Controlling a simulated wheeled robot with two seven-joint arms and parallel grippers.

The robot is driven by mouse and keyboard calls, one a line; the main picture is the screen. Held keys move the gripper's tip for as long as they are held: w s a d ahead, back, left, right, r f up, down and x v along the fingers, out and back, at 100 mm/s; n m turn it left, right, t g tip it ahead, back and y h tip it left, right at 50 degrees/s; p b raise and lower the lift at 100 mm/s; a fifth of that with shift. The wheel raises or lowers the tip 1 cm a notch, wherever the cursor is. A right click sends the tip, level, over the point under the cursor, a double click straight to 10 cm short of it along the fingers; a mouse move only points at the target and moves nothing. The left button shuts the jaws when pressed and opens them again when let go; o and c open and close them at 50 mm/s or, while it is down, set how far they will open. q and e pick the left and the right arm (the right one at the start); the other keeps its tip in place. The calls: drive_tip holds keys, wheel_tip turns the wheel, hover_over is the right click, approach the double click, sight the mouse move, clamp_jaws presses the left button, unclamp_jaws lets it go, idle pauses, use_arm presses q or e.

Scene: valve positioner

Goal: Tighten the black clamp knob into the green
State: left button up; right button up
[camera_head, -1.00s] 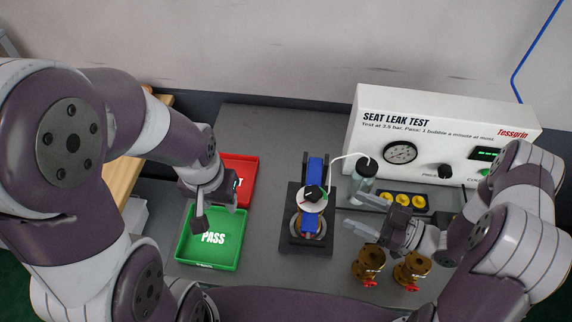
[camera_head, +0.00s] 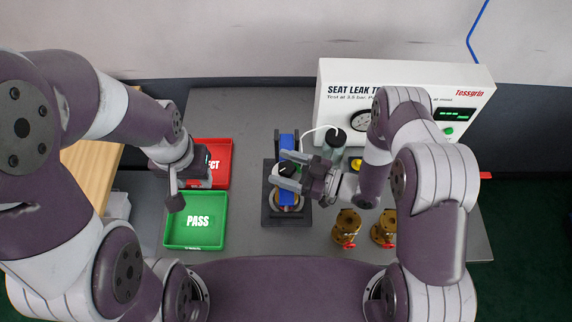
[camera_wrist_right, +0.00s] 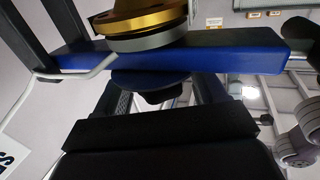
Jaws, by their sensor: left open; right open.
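The clamp fixture has a blue bar (camera_head: 287,142) on a black base (camera_head: 268,215), and a brass valve flange shows under it. The black clamp knob (camera_head: 286,169) sits on top of the bar, partly hidden by my right gripper. My right gripper (camera_head: 289,170) is open, its fingers on either side of the knob. In the right wrist view the dark knob (camera_wrist_right: 152,95) lies between the fingers near the blue bar (camera_wrist_right: 200,52); contact cannot be told. The dial's coloured marks are hidden. My left gripper (camera_head: 191,190) is open and empty above the trays.
The green PASS tray (camera_head: 195,243) and red REJECT tray (camera_head: 222,150) lie left of the fixture. Two brass valves (camera_head: 346,228) (camera_head: 384,229) stand at the right. A bubbler jar (camera_head: 337,141) with a white tube stands beside the seat leak tester (camera_head: 335,75).

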drive_tip(key=c, duration=1)
drive_tip(key=shift+w+r+m+t+h, duration=0.15)
drive_tip(key=shift+m+t+h, duration=0.35)
drive_tip(key=shift+m+t, duration=0.5)
drive_tip(key=shift+c, duration=0.3)
drive_tip(key=o, duration=1.1)
drive_tip(key=shift+c, duration=0.2)
drive_tip(key=shift+s+d+f, duration=0.2)
drive_tip(key=shift+d, duration=0.05)
drive_tip(key=b+v, duration=0.4)
drive_tip(key=v, duration=0.8)
drive_tip(key=shift+s, duration=0.2)
